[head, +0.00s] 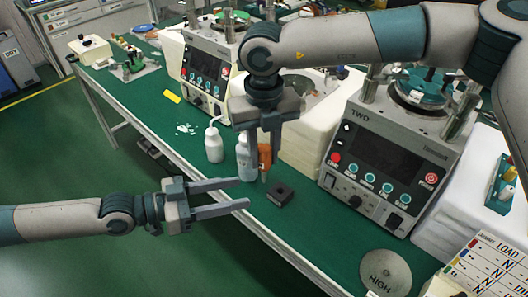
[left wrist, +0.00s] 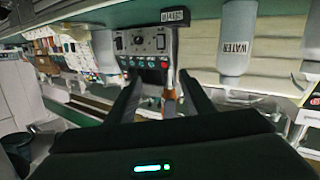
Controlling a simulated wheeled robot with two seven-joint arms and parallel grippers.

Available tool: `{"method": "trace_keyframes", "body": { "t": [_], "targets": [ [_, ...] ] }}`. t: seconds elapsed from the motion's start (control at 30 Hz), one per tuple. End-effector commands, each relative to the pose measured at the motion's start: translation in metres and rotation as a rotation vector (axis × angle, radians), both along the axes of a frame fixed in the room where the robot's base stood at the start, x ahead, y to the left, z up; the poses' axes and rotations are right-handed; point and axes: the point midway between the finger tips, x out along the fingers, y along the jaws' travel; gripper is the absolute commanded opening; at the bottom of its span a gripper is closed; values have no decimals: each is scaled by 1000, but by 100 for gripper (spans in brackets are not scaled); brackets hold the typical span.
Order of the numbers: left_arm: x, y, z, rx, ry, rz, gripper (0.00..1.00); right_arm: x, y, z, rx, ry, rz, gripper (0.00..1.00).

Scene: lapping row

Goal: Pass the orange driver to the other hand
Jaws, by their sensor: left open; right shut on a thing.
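The orange driver (head: 264,155) hangs upright, handle up, above the green bench in the head view. My right gripper (head: 263,140) is shut on its upper part from above. My left gripper (head: 244,193) is open and empty, its two fingers pointing right, a little left of and below the driver in the picture. In the left wrist view a small orange part of the driver (left wrist: 170,107) shows between the two open fingers, apart from them as far as I can tell.
Two white bottles, a squeeze bottle (head: 214,145) and a bottle (head: 246,158) close behind the driver, stand on the bench. A small black block (head: 280,195) lies to the right. Machine TWO (head: 385,150) stands further right. A grey disc (head: 386,272) lies near the front edge.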

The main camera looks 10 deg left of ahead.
Motion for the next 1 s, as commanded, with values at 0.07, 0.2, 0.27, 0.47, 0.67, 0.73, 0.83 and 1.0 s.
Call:
{"method": "trace_keyframes", "body": {
  "t": [0.07, 0.2, 0.27, 0.47, 0.67, 0.73, 0.83, 1.0],
  "targets": [
    [-14, -2, -28, 10, 90, 2, 48, 0, 0, 0, 0, 0, 0, 2],
    [-41, -4, -76, 36, 259, 10, 48, 0, 0, 0, 0, 0, 0, 2],
    [-53, -4, -95, 46, 327, 15, 48, 0, 0, 0, 0, 0, 0, 2],
    [-71, -10, -151, 78, 453, 49, 48, 0, 0, 0, 0, 0, 0, 2],
    [-27, -20, -205, 118, 361, 156, 48, 0, 0, 0, 0, 0, 0, 2],
    [-10, -20, -227, 136, 329, 210, 48, 0, 0, 0, 0, 0, 0, 2],
    [9, -14, -264, 176, 299, 299, 48, 0, 0, 0, 0, 0, 0, 2],
    [16, 8, -337, 267, 306, 456, 48, 0, 0, 0, 0, 0, 0, 2]
  ]
}}
